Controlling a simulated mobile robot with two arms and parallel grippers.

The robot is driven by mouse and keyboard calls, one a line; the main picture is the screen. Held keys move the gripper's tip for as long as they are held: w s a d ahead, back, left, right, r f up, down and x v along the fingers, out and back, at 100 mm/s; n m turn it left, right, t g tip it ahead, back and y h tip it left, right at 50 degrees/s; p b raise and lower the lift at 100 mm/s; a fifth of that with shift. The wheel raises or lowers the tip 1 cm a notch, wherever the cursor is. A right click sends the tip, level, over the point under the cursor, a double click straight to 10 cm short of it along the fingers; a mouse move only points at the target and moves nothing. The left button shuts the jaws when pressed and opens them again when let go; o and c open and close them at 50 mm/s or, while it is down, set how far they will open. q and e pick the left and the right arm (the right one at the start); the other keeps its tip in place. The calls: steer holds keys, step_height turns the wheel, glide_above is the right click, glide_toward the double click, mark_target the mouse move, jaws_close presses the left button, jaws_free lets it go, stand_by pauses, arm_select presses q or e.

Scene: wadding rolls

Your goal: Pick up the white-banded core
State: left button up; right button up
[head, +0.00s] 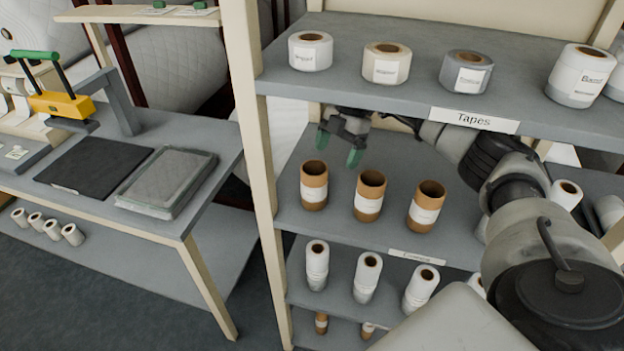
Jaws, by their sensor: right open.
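Three brown cardboard cores stand upright in a row on the middle shelf (290,215), and each shows a white band. They are the left core (313,172), the middle core (369,184) and the right core (428,192). I cannot tell which of them the task names. My right gripper (338,148) is open and empty, with green fingertips. It appears above and behind the gap between the left and middle cores, apart from both. My left gripper is not in view.
The upper shelf, labelled Tapes (474,120), holds several rolls and hangs over my gripper. A pale shelf post (254,130) stands at left. White rolls (368,277) stand on the shelf below. A workbench (215,152) is at far left.

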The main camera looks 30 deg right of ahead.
mark_target(307, 194)
steer(key=a, duration=0.1)
steer(key=a+p, duration=0.1)
steer(key=a, duration=0.1)
steer(key=shift+s+f, duration=0.15)
steer(key=shift+s, duration=0.05)
steer(key=a, duration=0.2)
steer(key=s+a+p, duration=0.1)
steer(key=a, duration=0.1)
steer(key=shift+a+r+p, duration=0.1)
steer(key=shift+r+p, duration=0.1)
steer(key=shift+p, duration=0.1)
steer(key=x, duration=0.2)
steer(key=shift+f, duration=0.7)
steer(key=shift+c, duration=0.3)
steer(key=c, duration=1)
